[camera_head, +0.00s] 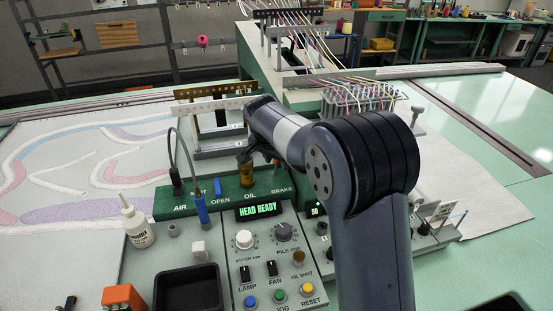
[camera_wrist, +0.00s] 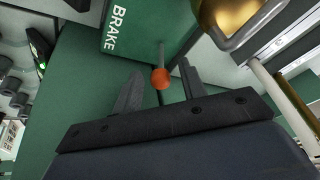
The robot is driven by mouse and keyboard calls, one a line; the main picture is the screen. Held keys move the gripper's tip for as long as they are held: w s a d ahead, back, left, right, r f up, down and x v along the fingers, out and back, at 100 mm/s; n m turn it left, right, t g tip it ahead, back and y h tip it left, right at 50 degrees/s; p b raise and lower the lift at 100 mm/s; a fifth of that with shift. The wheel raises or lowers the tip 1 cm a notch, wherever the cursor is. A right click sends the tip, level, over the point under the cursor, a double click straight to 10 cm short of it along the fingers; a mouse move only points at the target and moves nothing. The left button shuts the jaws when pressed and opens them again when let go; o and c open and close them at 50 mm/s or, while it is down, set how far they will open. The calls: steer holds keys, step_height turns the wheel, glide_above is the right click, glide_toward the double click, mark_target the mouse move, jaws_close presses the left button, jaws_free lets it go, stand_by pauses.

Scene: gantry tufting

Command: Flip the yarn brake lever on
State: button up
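The brake lever is a thin grey rod with an orange ball tip (camera_wrist: 160,78), standing out from the green box beside the white BRAKE label (camera_wrist: 116,30) in the wrist view. My gripper (camera_wrist: 161,70) is open, with one dark finger on each side of the orange ball and gaps on both sides. In the head view my arm reaches over the green box (camera_head: 230,203) to its right end, above the BRAKE label (camera_head: 282,189). My arm mostly hides the lever there.
A brass oil cup (camera_head: 246,172) stands close left of the lever; in the wrist view it is at the upper right (camera_wrist: 232,15). A control panel (camera_head: 262,238) reading HEAD READY lies in front. A blue lever (camera_head: 201,207), a white bottle (camera_head: 136,225) and a black tray (camera_head: 188,292) sit to the left.

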steer(key=shift+w+f, duration=0.25)
steer(key=shift+f, duration=0.3)
jaws_close()
